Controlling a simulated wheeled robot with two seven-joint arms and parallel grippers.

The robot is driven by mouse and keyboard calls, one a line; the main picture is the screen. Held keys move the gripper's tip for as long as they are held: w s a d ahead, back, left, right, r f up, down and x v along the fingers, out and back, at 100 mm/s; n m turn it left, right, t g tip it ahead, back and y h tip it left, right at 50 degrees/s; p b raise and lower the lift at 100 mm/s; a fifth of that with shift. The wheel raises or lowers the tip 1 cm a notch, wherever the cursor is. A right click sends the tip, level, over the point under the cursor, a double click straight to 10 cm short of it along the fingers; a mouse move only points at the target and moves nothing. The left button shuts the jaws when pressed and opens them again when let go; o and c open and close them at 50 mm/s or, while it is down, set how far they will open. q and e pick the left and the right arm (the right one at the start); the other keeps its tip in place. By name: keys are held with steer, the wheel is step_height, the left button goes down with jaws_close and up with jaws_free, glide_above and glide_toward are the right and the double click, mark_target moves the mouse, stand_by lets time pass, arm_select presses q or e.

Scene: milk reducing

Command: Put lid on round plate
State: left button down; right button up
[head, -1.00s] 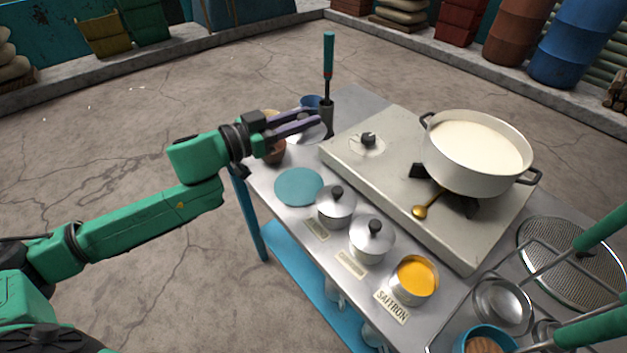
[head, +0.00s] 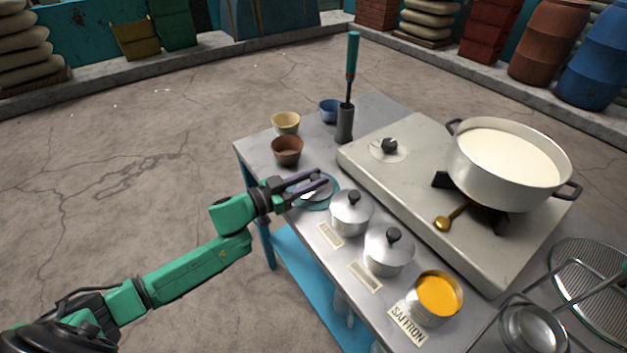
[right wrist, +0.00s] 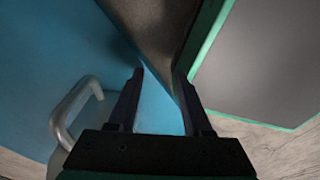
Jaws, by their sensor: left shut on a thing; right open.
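My left gripper (head: 322,181) is shut on a silver lid (head: 316,191), with its fingers covering much of the lid's top. The lid is at the teal round plate (head: 323,206), whose rim shows around the lid's near and right sides. I cannot tell whether the lid touches the plate or hangs just above it. My right gripper (right wrist: 158,95) shows only in the right wrist view, open with nothing between its fingers.
Two lidded silver pots (head: 350,212) and a saffron bowl (head: 438,296) stand just right of the plate. A brown bowl (head: 287,151), a yellow bowl (head: 285,123) and an upright tool holder (head: 345,124) stand behind. The stove (head: 400,165) carries a milk pot (head: 507,165).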

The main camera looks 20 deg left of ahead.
arm_select(q)
steer(key=shift+f, duration=0.2)
steer(key=c, duration=0.6)
jaws_free()
steer(key=shift+r, duration=0.3)
steer(key=v, duration=1.2)
steer(key=shift+p, duration=0.4)
